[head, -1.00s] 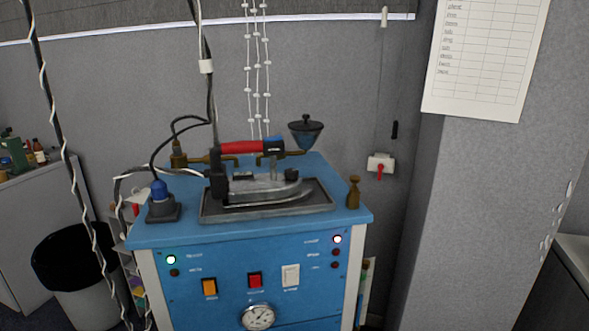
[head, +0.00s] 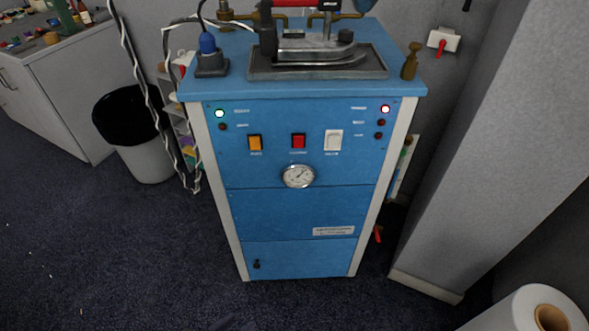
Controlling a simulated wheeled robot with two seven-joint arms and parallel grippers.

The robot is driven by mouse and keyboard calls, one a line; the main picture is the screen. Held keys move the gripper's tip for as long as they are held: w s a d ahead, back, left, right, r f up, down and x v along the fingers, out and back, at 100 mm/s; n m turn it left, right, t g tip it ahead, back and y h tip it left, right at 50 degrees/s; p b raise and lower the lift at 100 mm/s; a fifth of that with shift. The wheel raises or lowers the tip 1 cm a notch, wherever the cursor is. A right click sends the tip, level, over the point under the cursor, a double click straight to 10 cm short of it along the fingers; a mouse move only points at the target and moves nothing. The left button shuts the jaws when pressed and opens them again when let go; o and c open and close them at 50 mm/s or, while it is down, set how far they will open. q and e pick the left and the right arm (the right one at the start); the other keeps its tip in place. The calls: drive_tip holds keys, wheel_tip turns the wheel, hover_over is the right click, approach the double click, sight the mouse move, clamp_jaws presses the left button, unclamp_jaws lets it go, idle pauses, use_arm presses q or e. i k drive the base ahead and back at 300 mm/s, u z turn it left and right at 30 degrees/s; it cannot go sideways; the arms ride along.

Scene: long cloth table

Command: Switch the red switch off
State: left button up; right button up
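The blue machine cabinet (head: 300,215) stands upright in the middle of the head view. Which way the red rocker is tipped is too small to tell. Nothing covers the red switch. I see neither of my grippers or arms in this view.
A round gauge (head: 298,176) sits below the switches. An iron (head: 310,50) rests in a dark tray on top. A black-lined bin (head: 148,160) and hanging cables stand left. A grey pillar (head: 500,140) and a paper roll (head: 530,310) are right. The carpet in front is clear.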

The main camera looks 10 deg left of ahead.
sight(298, 141)
drive_tip(key=z, duration=1.05)
drive_tip(key=k, duration=0.55)
drive_tip(key=u, duration=2.1)
